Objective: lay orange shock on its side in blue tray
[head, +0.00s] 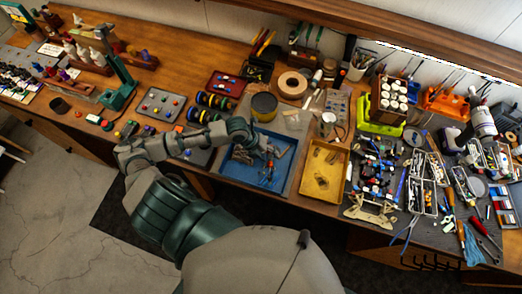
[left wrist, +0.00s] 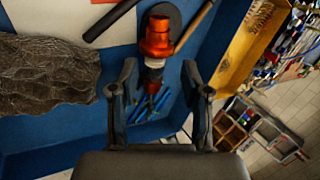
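The orange shock (left wrist: 157,40) shows in the left wrist view, just beyond and between my fingertips, with a dark lower part; whether it stands or leans is hard to tell. In the head view a small orange-red spot (head: 268,169) lies under my gripper, over the blue tray. The blue tray (head: 238,174) sits at the bench's front edge; its blue wall also shows in the left wrist view (left wrist: 60,130). My left gripper (left wrist: 159,68) is open above the tray, with a gap between its fingers; it shows in the head view (head: 264,150). My right gripper is not in view.
A yellow tray (head: 335,158) stands right of the blue tray. A crumpled dark piece (left wrist: 45,70) and blue-handled pieces (left wrist: 150,108) lie near the gripper. A black-and-yellow round container (head: 264,107) stands behind the blue tray. The bench's right side is crowded.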

